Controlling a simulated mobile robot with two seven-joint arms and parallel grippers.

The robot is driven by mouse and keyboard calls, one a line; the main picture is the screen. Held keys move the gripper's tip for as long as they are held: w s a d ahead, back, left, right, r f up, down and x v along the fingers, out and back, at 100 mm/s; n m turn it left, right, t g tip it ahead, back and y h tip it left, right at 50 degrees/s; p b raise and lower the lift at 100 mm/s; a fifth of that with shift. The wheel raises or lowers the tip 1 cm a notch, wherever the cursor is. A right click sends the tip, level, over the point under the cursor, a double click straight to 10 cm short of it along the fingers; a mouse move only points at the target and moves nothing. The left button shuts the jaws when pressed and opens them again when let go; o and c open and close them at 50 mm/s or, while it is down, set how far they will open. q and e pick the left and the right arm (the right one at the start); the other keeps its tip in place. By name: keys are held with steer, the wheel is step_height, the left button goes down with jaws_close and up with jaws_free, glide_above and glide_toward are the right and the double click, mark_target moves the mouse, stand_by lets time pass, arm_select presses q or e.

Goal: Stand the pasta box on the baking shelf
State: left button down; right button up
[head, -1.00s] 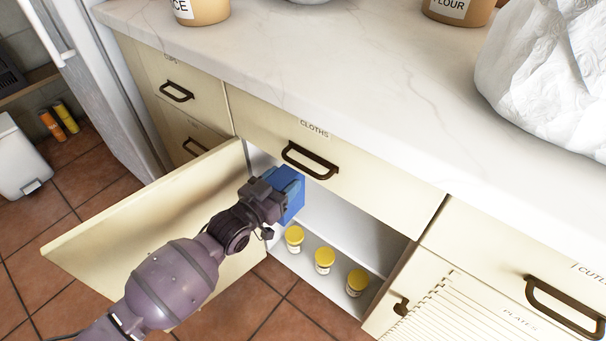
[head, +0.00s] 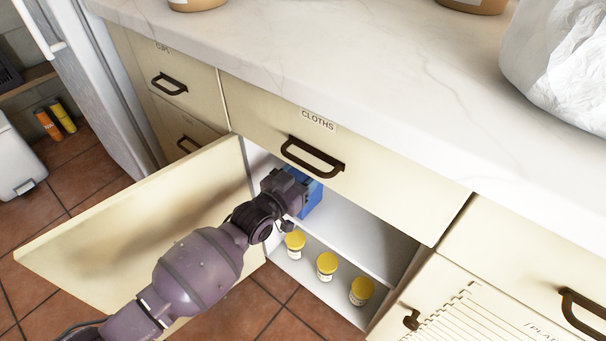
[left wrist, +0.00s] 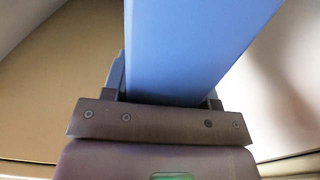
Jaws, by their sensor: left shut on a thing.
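The pasta box is a blue box (head: 309,197), partly hidden behind my gripper in the head view. My left gripper (head: 294,186) is shut on it, at the opening of the low cupboard under the drawer marked CLOTHS. In the left wrist view the blue box (left wrist: 190,50) rises from between the fingers of my left gripper (left wrist: 165,90). The cupboard has a white shelf (head: 365,244), its upper one, to the right of and below the box. I cannot tell whether the box touches it. No label marks the baking shelf. My right gripper is not in view.
The cupboard door (head: 130,215) stands open on the left, beside my left arm. Three yellow-lidded jars (head: 327,266) stand on the lower level. The CLOTHS drawer (head: 300,140) is shut above the opening. The upper shelf's visible right part is clear.

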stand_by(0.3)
arm_select(q)
steer(key=shift+c, duration=2.1)
jaws_free()
steer(key=shift+s+a+r, duration=0.15)
steer(key=p+v, duration=0.3)
steer(key=v, duration=0.8)
steer(key=shift+s+a, duration=0.15)
steer(key=shift+s, duration=0.15)
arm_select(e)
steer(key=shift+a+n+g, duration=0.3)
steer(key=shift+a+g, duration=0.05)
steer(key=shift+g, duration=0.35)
arm_select(q)
steer(key=shift+p, duration=0.3)
